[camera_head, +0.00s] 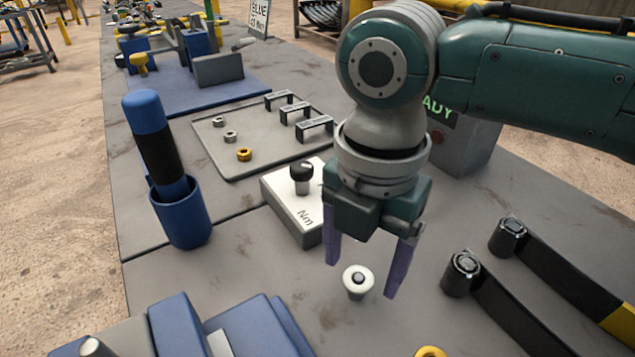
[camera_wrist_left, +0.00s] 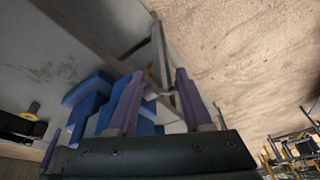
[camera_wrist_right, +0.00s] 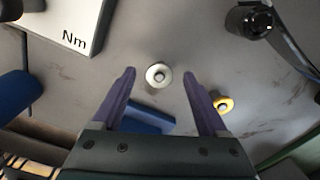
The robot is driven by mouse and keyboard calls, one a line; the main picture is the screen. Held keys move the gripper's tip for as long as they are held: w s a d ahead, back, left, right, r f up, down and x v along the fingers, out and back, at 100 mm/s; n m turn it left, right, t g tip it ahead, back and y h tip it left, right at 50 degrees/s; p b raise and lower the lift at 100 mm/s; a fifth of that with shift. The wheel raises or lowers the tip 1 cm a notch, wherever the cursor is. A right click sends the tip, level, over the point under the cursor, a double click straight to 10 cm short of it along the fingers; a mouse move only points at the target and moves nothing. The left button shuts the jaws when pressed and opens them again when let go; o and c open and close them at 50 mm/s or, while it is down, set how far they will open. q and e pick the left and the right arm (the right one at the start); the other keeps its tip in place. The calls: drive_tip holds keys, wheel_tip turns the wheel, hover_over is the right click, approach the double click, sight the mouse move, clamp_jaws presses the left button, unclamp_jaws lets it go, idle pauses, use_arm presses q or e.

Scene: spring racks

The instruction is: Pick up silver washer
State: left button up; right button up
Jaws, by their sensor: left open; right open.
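The silver washer (camera_head: 347,276) is a pale ring around a short post with a dark centre, on the grey bench. It also shows in the right wrist view (camera_wrist_right: 150,70), near the middle. My right gripper (camera_head: 362,279) is open and points down, with its purple fingers on either side of the washer in the picture. In the right wrist view, the washer appears between the two fingertips, which do not visibly touch it. The exact height of the fingertips is unclear. My left gripper (camera_wrist_left: 160,74) is open and empty, seen only in its own wrist view.
A white box marked Nm (camera_head: 290,208) with a black knob stands behind the washer. A yellow washer (camera_head: 430,352) is at the front. Black levers (camera_head: 505,300) lie to the right, blue blocks (camera_head: 180,325) front left. A blue cup (camera_head: 180,215) holds a handle; behind is a tray (camera_head: 215,150).

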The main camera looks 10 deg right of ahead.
drive_tip(key=shift+f, duration=0.3)
idle(0.5)
drive_tip(key=shift+c, duration=0.2)
drive_tip(key=c, duration=1.1)
